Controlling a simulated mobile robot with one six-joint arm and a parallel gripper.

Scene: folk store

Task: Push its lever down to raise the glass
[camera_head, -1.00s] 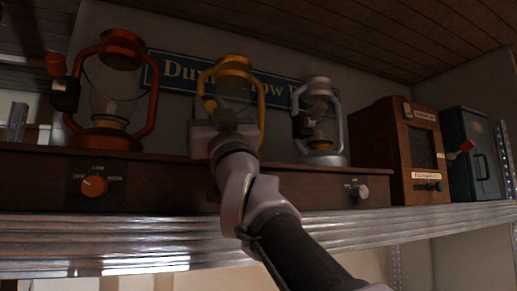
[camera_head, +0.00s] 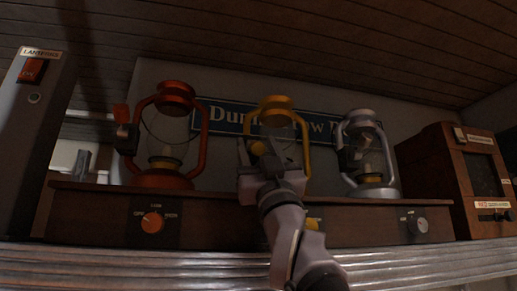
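Three lanterns stand in a row on a long wooden base: an orange one (camera_head: 199,140) at left, a yellow one (camera_head: 305,145) in the middle and a silver one (camera_head: 382,190) at right. The orange lantern's lever (camera_head: 121,113) sticks up at its left side, from a dark block. The silver lantern has a dark block (camera_head: 347,158) at its left. My gripper (camera_head: 260,152) is in front of the yellow lantern's lower left part and hides it, with any lever there. Contact and finger opening are unclear. Each lantern's glass looks clear and dim.
The wooden base (camera_head: 85,212) carries an orange knob (camera_head: 152,222) and a grey knob (camera_head: 418,225). A grey post with a red switch (camera_head: 33,70) stands at far left. A wooden box (camera_head: 440,180) stands at right. A metal shelf edge (camera_head: 150,265) runs along the front.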

